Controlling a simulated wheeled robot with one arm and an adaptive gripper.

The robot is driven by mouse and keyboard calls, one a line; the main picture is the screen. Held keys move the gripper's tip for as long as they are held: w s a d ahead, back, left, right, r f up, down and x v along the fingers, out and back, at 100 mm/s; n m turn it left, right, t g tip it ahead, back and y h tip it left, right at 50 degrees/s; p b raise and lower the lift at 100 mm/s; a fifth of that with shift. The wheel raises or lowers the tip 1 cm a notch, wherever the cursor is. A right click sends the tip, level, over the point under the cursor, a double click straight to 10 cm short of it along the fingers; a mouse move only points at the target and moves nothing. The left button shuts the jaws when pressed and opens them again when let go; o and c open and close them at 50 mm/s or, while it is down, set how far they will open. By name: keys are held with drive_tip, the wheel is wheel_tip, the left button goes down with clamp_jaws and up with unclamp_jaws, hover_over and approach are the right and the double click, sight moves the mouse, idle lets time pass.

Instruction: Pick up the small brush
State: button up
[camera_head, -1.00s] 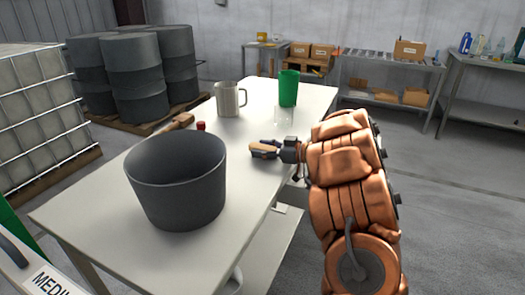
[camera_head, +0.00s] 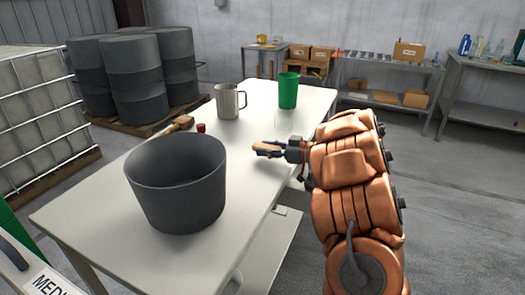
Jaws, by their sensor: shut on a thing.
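My gripper (camera_head: 268,149) is over the right edge of the white table, to the right of the dark bucket. It is shut on the small brush, of which a tan, wood-coloured part (camera_head: 265,145) shows between the dark fingers. The fingers hide the rest, and its bristles cannot be made out. The brush seems to be held a little above the table top.
A dark grey bucket (camera_head: 177,205) stands at the table's near end. Behind it are another wooden-handled thing (camera_head: 180,124) and a small red-topped item (camera_head: 201,128). A metal mug (camera_head: 228,102), a green cup (camera_head: 288,92) and a faint clear vessel (camera_head: 284,119) stand farther back.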

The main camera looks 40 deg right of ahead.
sight(275, 148)
drive_tip(key=v, duration=0.3)
drive_tip(key=shift+w+r, duration=0.1)
drive_tip(key=shift+r, duration=0.1)
wheel_tip(275, 148, up, 13)
drive_tip(key=p, duration=0.1)
drive_tip(key=shift+w+a, duration=0.1)
idle(0.3)
